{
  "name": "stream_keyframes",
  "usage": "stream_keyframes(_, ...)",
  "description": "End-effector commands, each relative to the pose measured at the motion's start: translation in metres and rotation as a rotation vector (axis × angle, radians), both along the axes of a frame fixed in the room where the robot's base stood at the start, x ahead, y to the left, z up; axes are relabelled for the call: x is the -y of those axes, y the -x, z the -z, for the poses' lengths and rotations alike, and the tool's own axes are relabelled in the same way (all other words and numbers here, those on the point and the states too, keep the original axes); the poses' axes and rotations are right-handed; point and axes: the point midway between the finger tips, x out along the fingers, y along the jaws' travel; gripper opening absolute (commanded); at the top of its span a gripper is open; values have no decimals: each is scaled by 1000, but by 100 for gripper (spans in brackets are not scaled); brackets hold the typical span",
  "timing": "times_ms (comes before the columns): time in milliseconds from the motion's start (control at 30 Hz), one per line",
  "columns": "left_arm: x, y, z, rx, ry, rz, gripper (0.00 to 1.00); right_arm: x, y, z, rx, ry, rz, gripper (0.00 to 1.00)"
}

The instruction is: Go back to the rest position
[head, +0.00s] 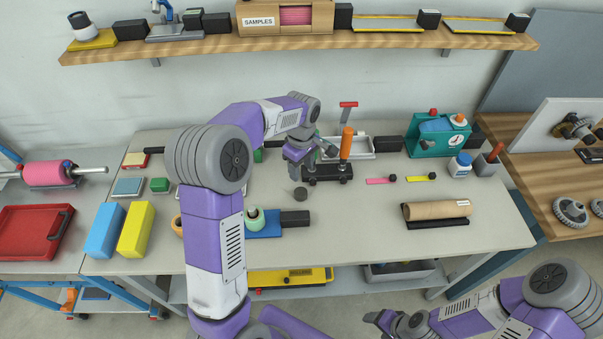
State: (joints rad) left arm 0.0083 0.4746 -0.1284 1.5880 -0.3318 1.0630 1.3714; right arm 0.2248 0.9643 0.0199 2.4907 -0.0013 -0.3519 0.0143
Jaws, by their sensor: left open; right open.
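My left gripper (308,157) is over the back middle of the grey table (365,235), at the end of my raised purple arm. My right gripper (382,320) is low at the bottom right, in front of the table's front edge and clear of the tabletop. It is open and empty.
Blue (106,230) and yellow (136,229) blocks stand at the table's left. A brown roll (437,209) lies at the right, and a teal device (437,134) stands behind. A wooden shelf (215,43) spans the wall. The front middle of the tabletop is free.

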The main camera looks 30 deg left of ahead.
Motion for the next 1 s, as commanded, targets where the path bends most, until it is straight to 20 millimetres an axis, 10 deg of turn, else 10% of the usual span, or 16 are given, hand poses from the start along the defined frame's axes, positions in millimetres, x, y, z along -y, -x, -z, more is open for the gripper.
stream_keyframes(367, 0, 0, -13, 0, 0, 0, 54, 0, 0, -7, 0, 0, 0, 69)
stream_keyframes(1000, 0, 0, -105, 0, 0, 0, 54, 0, 0, -99, 0, 0, 0, 69)
